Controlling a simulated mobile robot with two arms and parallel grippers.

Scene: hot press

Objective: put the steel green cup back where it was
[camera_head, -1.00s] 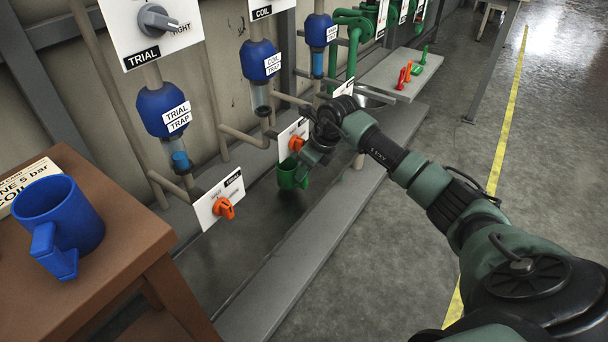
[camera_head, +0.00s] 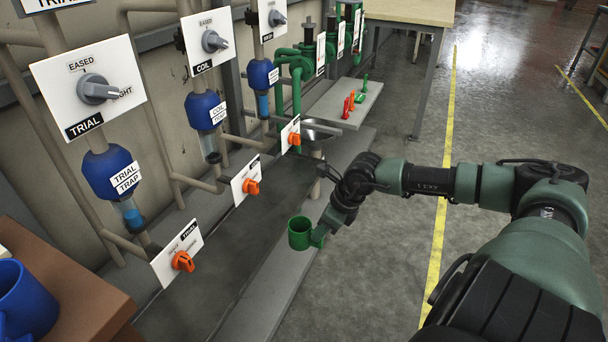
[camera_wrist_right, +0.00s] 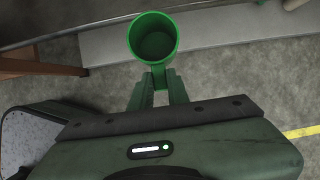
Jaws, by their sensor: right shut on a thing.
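The green cup (camera_head: 300,233) is held upright in the air over the grey ledge, in front of the row of valves. My right gripper (camera_head: 322,230) is shut on its handle, at the cup's right side. In the right wrist view the green cup (camera_wrist_right: 153,38) shows its open mouth, and the inside looks empty. The fingers of my right gripper (camera_wrist_right: 159,78) close on the handle there. My left gripper is not in view.
A blue cup (camera_head: 25,300) stands on the brown table (camera_head: 75,285) at the lower left. Orange valves, one of them the trial valve (camera_head: 182,261), line the wall. A grey shelf (camera_head: 345,105) bears red and green pieces. The floor at right is open.

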